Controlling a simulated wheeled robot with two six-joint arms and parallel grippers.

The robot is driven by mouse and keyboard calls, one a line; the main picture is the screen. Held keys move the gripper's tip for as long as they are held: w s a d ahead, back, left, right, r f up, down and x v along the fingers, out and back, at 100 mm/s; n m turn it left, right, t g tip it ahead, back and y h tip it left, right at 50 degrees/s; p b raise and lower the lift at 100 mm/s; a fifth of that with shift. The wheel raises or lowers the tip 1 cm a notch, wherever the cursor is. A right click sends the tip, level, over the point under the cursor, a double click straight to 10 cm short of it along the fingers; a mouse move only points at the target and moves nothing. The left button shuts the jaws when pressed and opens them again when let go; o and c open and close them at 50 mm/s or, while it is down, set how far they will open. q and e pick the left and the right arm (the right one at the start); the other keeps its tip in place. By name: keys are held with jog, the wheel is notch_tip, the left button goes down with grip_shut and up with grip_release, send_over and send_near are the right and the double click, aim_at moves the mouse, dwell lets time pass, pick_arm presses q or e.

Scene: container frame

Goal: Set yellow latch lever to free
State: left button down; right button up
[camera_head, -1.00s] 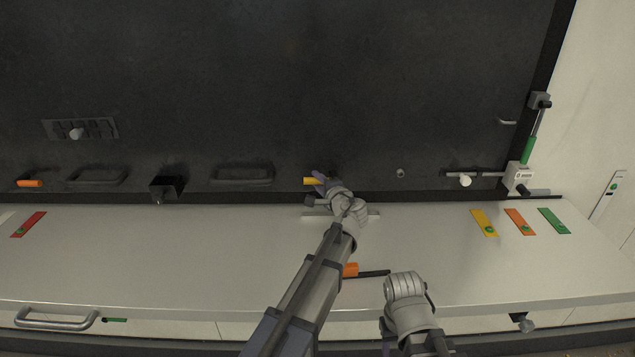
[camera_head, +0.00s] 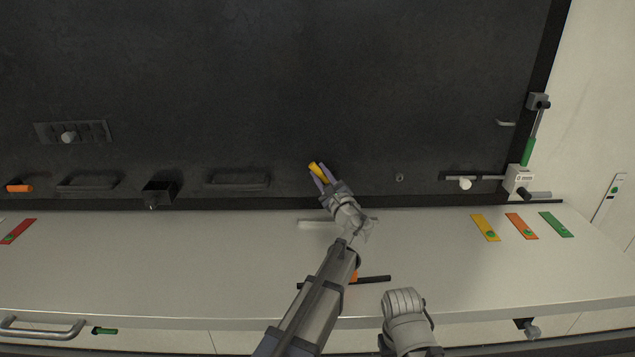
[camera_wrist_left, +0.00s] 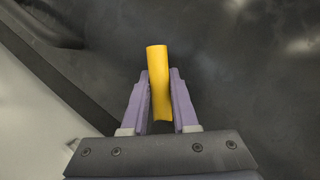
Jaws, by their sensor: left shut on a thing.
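The yellow latch lever (camera_head: 316,169) is at the lower part of the dark upright panel, just above the worktop. It points up and slightly left. My left gripper (camera_head: 321,174) is shut on it, with one purple finger on each side. In the left wrist view, the yellow lever (camera_wrist_left: 157,72) stands between the two fingers of my left gripper (camera_wrist_left: 160,92), its upper end sticking out past the fingertips. The lever's pivot is hidden. My right arm's grey end (camera_head: 403,312) is low over the worktop's front edge; its fingers cannot be made out.
The pale worktop (camera_head: 200,270) is mostly clear. A black bar with an orange part (camera_head: 372,279) lies partly under my left arm. On the panel are a black box (camera_head: 158,194), dark handles and an orange handle (camera_head: 19,188); a latch with a green grip (camera_head: 528,152) is at the right.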

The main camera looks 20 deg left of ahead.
pick_arm(q)
jog(key=m, duration=0.1)
jog(key=d+m+t+b, duration=0.1)
jog(key=m, duration=0.1)
jog(key=m+t, duration=0.1)
jog(key=shift+w+d+r, duration=0.15)
jog(key=shift+w+r, duration=0.05)
jog(key=shift+r, duration=0.1)
jog(key=shift+w+d+r+m+t+h+b, duration=0.1)
jog(key=shift+d+m+t+h+b, duration=0.25)
jog(key=shift+m, duration=0.65)
jog(key=shift+w+d+r+m+t+h+b, duration=0.1)
jog(key=shift+d+m+t+h+b, duration=0.25)
jog(key=shift+m, duration=0.65)
jog(key=shift+w+d+r+m+t+h+b, duration=0.15)
jog(key=shift+m+t+h+b, duration=0.25)
jog(key=shift+m, duration=0.6)
jog(key=shift+s, duration=0.1)
jog(key=c, duration=0.7)
grip_release()
jog(key=shift+f, duration=0.1)
